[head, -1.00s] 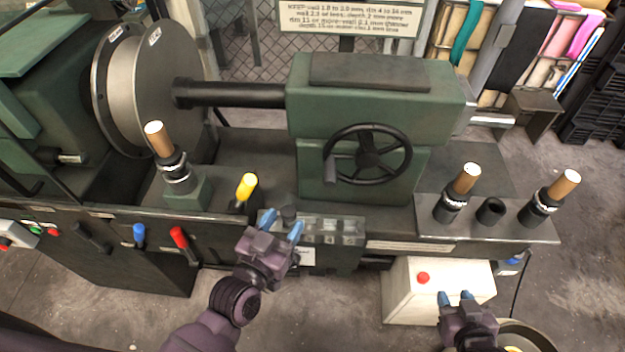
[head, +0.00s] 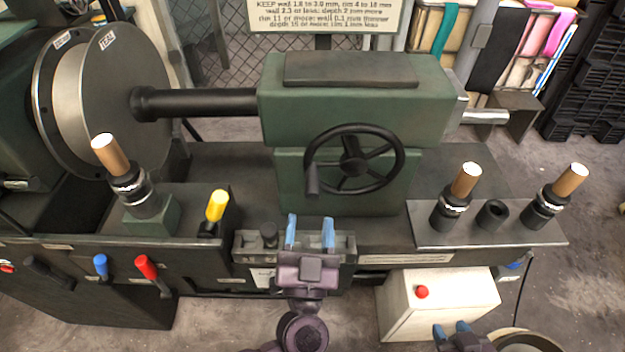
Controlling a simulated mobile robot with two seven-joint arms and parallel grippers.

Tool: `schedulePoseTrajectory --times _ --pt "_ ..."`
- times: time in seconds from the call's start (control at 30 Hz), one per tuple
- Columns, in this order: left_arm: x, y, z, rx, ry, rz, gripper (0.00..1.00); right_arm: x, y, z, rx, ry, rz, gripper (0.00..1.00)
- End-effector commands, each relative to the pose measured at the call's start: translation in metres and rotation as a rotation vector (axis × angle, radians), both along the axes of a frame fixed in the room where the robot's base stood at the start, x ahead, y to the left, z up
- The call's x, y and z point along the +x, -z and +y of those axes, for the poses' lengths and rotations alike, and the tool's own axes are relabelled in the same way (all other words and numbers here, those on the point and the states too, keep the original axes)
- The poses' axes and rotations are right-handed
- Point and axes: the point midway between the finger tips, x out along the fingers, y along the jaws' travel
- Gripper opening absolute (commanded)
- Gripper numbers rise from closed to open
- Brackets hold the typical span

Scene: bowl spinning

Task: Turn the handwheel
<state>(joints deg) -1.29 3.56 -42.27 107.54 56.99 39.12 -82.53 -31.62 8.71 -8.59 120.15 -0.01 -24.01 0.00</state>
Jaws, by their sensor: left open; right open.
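The black handwheel (head: 354,128) is mounted on the front of the green tailstock (head: 340,95). It has several spokes, a hub (head: 353,168) and a crank handle (head: 312,181) hanging at its lower left. My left gripper (head: 310,232) is open and empty, its blue fingers pointing up, below the handwheel and in front of the small tray on the machine's front edge. My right gripper (head: 452,330) is at the bottom edge, in front of the white box; its blue fingers are apart and hold nothing visible.
Wooden-handled tools (head: 455,195) stand on the right plate (head: 425,228). A yellow lever (head: 216,206) is left of my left gripper. A white box (head: 455,300) with a red button (head: 422,292) stands below. The large disc (head: 125,90) is at the left.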

Motion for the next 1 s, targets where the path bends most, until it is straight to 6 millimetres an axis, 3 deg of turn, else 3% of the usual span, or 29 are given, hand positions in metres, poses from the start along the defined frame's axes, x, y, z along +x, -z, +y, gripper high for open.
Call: schedulePoseTrajectory --times 0.2,0.43,0.9,1.0 --pt "0.037 -0.015 -0.003 0.000 0.000 -0.003 0.53 0.000 0.002 0.002 0.006 0.006 0.002 0.41" --pt "0.065 -0.026 -0.005 0.000 0.000 -0.001 0.53 0.000 0.003 0.002 0.007 0.007 0.003 0.41" --pt "0.076 -0.031 -0.005 0.000 0.000 0.000 0.53 -0.001 0.003 -0.001 -0.004 -0.003 0.006 0.41" --pt "0.076 -0.031 -0.005 0.000 0.000 0.000 0.40 -0.001 0.003 -0.002 -0.005 -0.004 0.006 0.41"
